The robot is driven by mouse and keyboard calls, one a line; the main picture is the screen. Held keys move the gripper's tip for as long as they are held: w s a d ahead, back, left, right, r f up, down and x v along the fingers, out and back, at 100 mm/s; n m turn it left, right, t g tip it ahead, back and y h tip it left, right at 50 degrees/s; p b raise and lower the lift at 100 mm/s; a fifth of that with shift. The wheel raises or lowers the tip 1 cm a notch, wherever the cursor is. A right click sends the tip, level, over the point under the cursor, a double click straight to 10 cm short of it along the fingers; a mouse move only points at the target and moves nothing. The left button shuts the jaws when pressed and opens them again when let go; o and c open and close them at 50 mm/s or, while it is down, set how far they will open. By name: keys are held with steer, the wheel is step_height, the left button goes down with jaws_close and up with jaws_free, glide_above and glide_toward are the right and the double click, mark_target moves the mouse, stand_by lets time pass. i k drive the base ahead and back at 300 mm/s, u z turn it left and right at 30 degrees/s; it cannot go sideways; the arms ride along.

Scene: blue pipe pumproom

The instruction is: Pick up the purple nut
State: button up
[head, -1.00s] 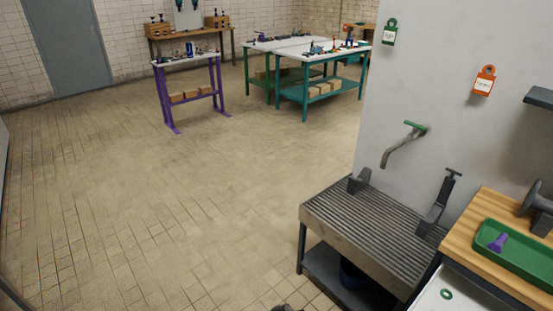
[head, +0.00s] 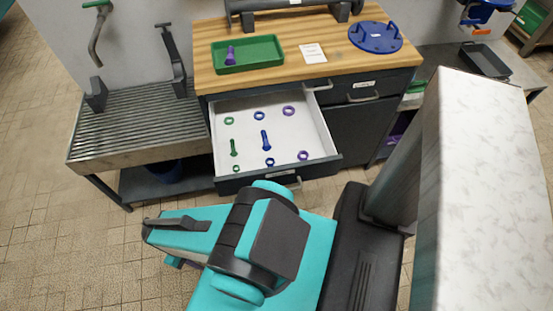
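Two purple ring-shaped nuts lie in the open white drawer: one purple nut (head: 289,110) toward the back right, another purple nut (head: 303,155) toward the front right. Green and blue rings, a green bolt (head: 234,147) and a blue bolt (head: 266,140) share the drawer. A purple bolt (head: 230,55) lies in the green tray (head: 262,64) on the bench top. My teal arm is folded in front of the drawer. Its end, with my gripper (head: 160,228), points left over the floor, apart from the nuts. The fingers cannot be made out clearly.
The open drawer (head: 216,142) juts out from the wooden bench (head: 206,78). A slatted drain table (head: 118,128) stands at left. A blue disc with pegs (head: 376,37) and a white card (head: 312,53) sit on the bench. Floor at lower left is clear.

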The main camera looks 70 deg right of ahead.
mark_target(301, 152)
steer(key=z, duration=0.45)
steer(key=k, duration=1.05)
steer(key=z, duration=1)
